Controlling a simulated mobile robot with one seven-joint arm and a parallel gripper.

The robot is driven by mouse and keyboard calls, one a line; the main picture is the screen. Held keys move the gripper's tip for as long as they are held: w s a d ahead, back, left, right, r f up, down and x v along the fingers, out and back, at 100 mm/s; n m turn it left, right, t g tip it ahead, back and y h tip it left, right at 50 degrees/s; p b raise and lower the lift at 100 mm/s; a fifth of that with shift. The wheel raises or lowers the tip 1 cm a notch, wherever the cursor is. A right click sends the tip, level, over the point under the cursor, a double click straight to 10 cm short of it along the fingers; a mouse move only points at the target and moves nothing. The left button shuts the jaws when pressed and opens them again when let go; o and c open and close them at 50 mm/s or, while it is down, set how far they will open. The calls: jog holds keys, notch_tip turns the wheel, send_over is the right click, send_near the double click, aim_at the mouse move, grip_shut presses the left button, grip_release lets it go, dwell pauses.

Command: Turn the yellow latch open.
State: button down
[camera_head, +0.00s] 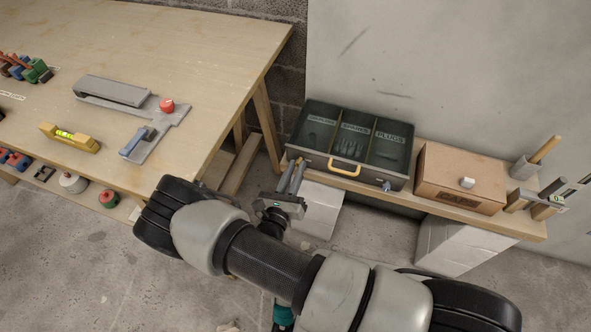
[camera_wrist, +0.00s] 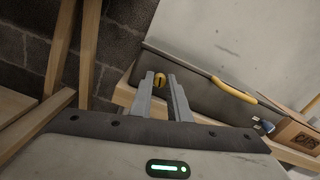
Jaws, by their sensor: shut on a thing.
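A dark grey case (camera_head: 372,181) with three labelled compartments stands on a low wooden bench, with a yellow handle (camera_head: 343,168) on its front. The yellow handle also shows in the wrist view (camera_wrist: 234,90). The small yellow latch (camera_wrist: 158,78) is at the case's left front, between my fingertips in the wrist view. My gripper (camera_head: 297,168) is shut on it, and its fingers hide most of it in the head view.
A cardboard box (camera_head: 460,182) stands right of the case, with tools in holders (camera_head: 535,160) beyond it. A wooden workbench (camera_head: 190,45) with a yellow level (camera_head: 69,137) and a metal fixture (camera_head: 150,135) is at left. Bare floor lies in front.

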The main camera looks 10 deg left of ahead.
jog(key=n, duration=0.7)
jog(key=shift+f, duration=0.1)
jog(key=n, duration=0.4)
jog(key=shift+n+b, duration=0.3)
jog(key=shift+n, duration=1.5)
jog(key=c, duration=1.7)
grip_release()
jog(key=shift+o, duration=0.2)
jog(key=shift+s+a, duration=0.1)
jog(key=s+a+p, duration=0.1)
jog(key=s+p, duration=0.1)
jog(key=s, duration=1.5)
jog(key=shift+s+a, duration=0.15)
